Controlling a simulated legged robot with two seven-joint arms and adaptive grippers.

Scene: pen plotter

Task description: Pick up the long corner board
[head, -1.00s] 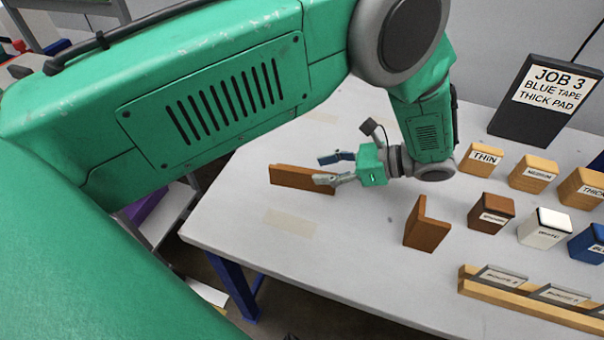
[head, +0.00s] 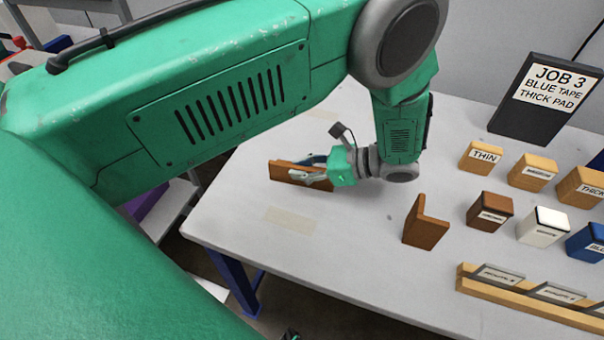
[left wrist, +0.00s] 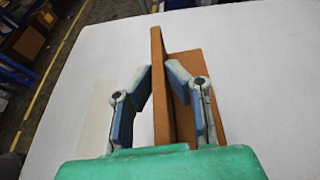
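The long corner board (head: 283,173) is a brown L-shaped strip lying on the left part of the grey table. In the left wrist view its upright wall (left wrist: 162,105) runs away from the hand, with the flat flange to its right. My left gripper (head: 304,167) reaches the board from the right. Its fingers stand one on each side of the upright wall, as the wrist view shows (left wrist: 160,67). Gaps show beside the wall near the hand; the tips look very close to it.
A shorter brown corner piece (head: 427,224) stands nearer the table middle. Labelled blocks (head: 490,211), a black sign (head: 545,98) and a wooden rack (head: 530,300) fill the right side. The front left of the grey table (head: 350,265) is mostly clear.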

